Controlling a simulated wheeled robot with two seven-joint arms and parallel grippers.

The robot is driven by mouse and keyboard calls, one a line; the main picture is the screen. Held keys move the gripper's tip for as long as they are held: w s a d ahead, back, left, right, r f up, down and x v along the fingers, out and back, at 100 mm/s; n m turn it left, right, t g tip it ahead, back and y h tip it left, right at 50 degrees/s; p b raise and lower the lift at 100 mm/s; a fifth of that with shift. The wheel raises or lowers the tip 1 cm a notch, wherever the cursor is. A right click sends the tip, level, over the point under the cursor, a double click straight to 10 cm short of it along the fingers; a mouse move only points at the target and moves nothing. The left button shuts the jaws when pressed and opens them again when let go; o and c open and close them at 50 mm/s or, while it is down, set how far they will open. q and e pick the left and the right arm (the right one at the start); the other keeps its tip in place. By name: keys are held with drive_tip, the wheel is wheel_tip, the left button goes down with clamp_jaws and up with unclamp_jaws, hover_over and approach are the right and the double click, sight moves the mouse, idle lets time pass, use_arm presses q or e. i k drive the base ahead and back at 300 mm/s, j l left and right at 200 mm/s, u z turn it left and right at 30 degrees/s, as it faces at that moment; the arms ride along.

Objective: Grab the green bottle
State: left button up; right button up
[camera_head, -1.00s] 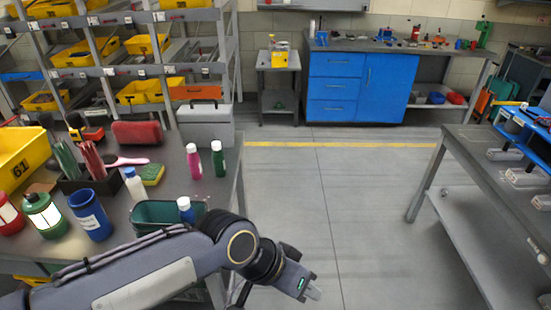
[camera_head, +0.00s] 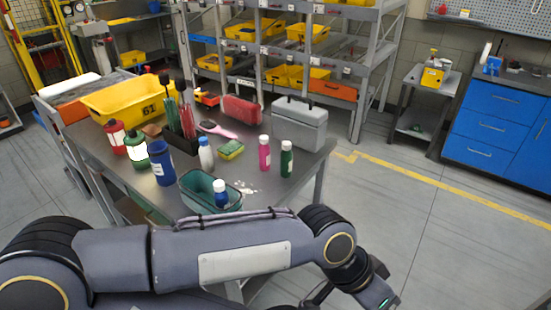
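The green bottle (camera_head: 286,161), with a white cap, stands upright near the front right edge of the grey table (camera_head: 263,199). A pink bottle (camera_head: 264,155) with a white cap stands just to its left. My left arm reaches in from the left across the bottom of the view. My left gripper (camera_head: 362,296) is at the lower right, apart from the green bottle and beyond the table's edge. Its fingers are partly cut off by the frame, so its opening does not show. My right gripper is not in view.
A green bin (camera_head: 190,199) holds a blue bottle (camera_head: 220,194). A blue cup (camera_head: 162,165), white bottle (camera_head: 206,155), sponge (camera_head: 231,149) and grey toolbox (camera_head: 299,130) also stand on the table. Shelves with yellow bins are behind. The floor to the right is clear.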

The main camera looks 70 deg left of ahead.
sight(286, 154)
drive_tip(key=i+j+u, duration=0.1)
drive_tip(key=u, duration=0.3)
drive_tip(key=i+u, duration=0.5)
drive_tip(key=u, duration=0.25)
drive_tip(key=i+l+u, duration=0.15)
drive_tip(key=u, duration=0.25)
drive_tip(key=i+j+u, duration=0.1)
drive_tip(key=u, duration=0.4)
drive_tip(key=i+u, duration=0.2)
drive_tip(key=u, duration=0.25)
drive_tip(key=i+u, duration=0.15)
drive_tip(key=u, duration=0.35)
drive_tip(key=i+u, duration=0.15)
drive_tip(key=u, duration=0.35)
drive_tip(key=i+l+u, duration=0.15)
drive_tip(key=u, duration=0.3)
